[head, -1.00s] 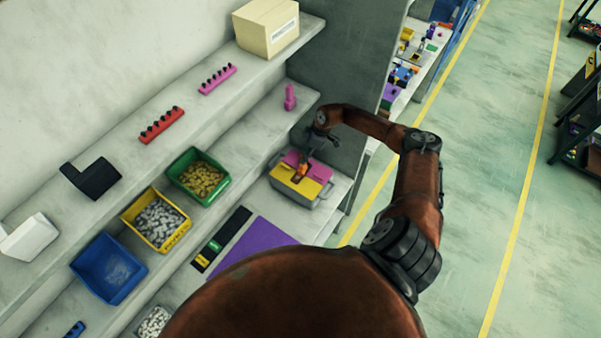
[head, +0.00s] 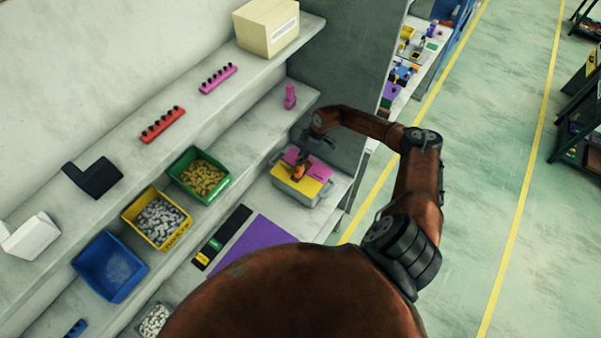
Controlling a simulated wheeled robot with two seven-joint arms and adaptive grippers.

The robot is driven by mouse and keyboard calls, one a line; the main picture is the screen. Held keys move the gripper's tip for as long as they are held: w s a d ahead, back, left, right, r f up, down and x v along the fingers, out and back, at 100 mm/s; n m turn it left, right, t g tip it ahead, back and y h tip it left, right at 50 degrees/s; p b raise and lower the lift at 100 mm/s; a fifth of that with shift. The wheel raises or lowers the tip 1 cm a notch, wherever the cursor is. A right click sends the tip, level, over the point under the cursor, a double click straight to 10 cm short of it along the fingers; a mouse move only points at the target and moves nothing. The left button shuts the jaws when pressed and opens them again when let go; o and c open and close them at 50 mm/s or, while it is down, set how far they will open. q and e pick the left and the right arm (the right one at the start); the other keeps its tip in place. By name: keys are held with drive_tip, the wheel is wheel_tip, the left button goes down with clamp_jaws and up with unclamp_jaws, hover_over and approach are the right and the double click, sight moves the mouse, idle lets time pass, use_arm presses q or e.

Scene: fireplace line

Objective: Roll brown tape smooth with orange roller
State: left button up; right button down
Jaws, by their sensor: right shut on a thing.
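My right gripper (head: 303,161) is at the grey box at the right end of the workbench. It is shut on the orange roller (head: 299,173), which is small and partly hidden by the gripper. The roller is over the top of the grey box (head: 303,201), near where a yellow panel (head: 308,187) meets a pink panel (head: 320,171). I cannot tell whether the roller touches the surface. I cannot make out the brown tape. My left gripper is not in view.
A green bin (head: 214,198), a yellow bin (head: 182,234) and a blue bin (head: 108,268) stand left of the box. A purple mat (head: 258,235) lies in front. A pink object (head: 290,97) stands on the shelf behind. A grey upright panel (head: 345,90) rises close to my right arm.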

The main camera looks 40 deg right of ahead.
drive_tip(key=shift+a, duration=0.1)
idle(0.4)
drive_tip(key=shift+s+a+f, duration=0.1)
drive_tip(key=shift+s+a, duration=0.1)
drive_tip(key=shift+a, duration=0.3)
drive_tip(key=shift+s+a+f, duration=0.1)
drive_tip(key=shift+s+a, duration=0.1)
drive_tip(key=shift+a, duration=0.3)
drive_tip(key=shift+d, duration=0.2)
drive_tip(key=shift+w+d+r+b, duration=0.1)
drive_tip(key=shift+w+d+b, duration=0.1)
drive_tip(key=shift+d, duration=0.3)
drive_tip(key=shift+w+d+r+b, duration=0.1)
drive_tip(key=shift+d+b, duration=0.05)
drive_tip(key=shift+d, duration=0.3)
drive_tip(key=shift+d+f, duration=0.1)
drive_tip(key=shift+w+d+b, duration=0.2)
drive_tip(key=shift+d+b, duration=0.1)
drive_tip(key=shift+d, duration=0.2)
drive_tip(key=shift+w+d+b, duration=0.15)
drive_tip(key=shift+d+b, duration=0.15)
drive_tip(key=shift+d, duration=0.3)
